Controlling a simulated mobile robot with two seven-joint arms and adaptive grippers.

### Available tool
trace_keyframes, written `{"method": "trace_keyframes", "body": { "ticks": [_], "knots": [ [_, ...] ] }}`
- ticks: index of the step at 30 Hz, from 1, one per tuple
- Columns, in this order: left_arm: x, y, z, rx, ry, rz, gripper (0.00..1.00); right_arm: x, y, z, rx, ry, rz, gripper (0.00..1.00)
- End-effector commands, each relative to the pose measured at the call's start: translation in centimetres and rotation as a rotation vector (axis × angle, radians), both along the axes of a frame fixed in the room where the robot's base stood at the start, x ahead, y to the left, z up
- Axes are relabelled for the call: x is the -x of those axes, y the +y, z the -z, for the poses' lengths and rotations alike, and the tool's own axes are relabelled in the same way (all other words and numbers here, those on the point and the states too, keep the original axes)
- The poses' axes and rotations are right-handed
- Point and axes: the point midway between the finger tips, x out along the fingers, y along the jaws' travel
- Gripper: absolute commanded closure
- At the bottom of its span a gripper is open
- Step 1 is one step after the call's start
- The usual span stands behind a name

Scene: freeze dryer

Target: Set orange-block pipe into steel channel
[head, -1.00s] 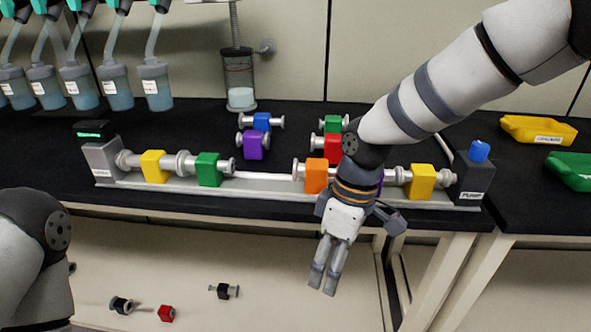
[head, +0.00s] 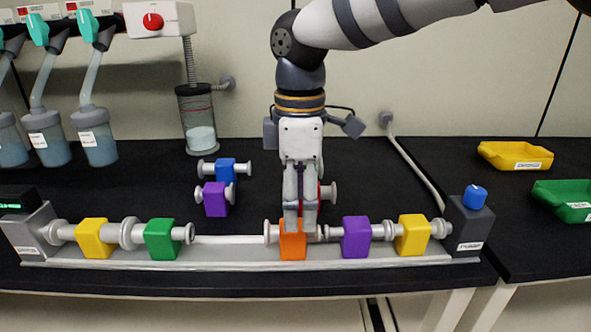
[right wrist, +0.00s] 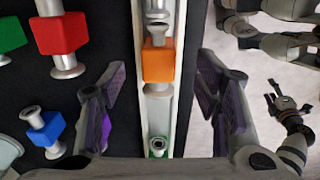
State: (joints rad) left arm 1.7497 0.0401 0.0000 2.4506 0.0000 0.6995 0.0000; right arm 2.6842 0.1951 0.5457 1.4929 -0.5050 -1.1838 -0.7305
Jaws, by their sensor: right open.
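The orange-block pipe (head: 291,246) lies lengthwise in the steel channel (head: 235,253), just left of a purple-block pipe (head: 356,238). A bare stretch of channel separates it from the green-block pipe (head: 161,240) on the left. My right gripper (head: 300,222) points down over the orange block and partly covers it. In the right wrist view, its open fingers (right wrist: 160,88) stand on either side of the channel, with the orange block (right wrist: 158,62) between them, apart from both. What may be my left gripper (right wrist: 288,108) shows small at right there; its jaw state is unclear.
Yellow-block pipes (head: 92,238) sit near both ends of the channel, by a grey end unit (head: 28,232) and the dark pump (head: 469,226). Blue-block (head: 226,170), purple-block (head: 215,199) and red-block (right wrist: 61,34) pipes lie behind. Trays (head: 515,156) stand at right.

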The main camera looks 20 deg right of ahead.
Motion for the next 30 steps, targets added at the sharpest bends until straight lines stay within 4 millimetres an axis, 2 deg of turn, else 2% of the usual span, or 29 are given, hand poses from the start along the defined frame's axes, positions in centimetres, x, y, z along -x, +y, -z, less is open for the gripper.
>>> {"method": "trace_keyframes", "body": {
  "ticks": [3, 9, 13, 20, 27, 28, 30],
  "knots": [
    [0.1, 0.0, 0.1, 0.0, 0.002, 0.0, 0.47, 0.1, 0.0, 3.1, 0.001, 0.005, 0.0, 0.43],
    [0.1, 0.0, 0.2, 0.0, 0.005, 0.0, 0.47, 0.0, 0.0, 6.4, -0.001, 0.002, 0.001, 0.43],
    [0.1, 0.0, 0.2, 0.0, 0.005, 0.0, 0.47, 0.0, 0.0, 7.2, -0.001, 0.0, 0.001, 0.43],
    [0.1, 0.0, 0.2, 0.0, 0.004, 0.0, 0.47, 0.0, 0.0, 7.3, -0.001, -0.001, 0.002, 0.43],
    [0.1, 0.0, 0.2, 0.0, 0.005, 0.0, 0.47, 0.0, 0.0, 7.3, -0.001, -0.001, 0.002, 0.95],
    [0.1, 0.0, 0.2, 0.0, 0.005, 0.0, 0.47, 0.0, 0.0, 7.3, -0.001, -0.001, 0.002, 1.0],
    [0.1, 0.0, 0.2, 0.0, 0.005, 0.0, 0.47, 0.0, 0.0, 7.3, -0.001, -0.001, 0.002, 1.0]
  ]
}}
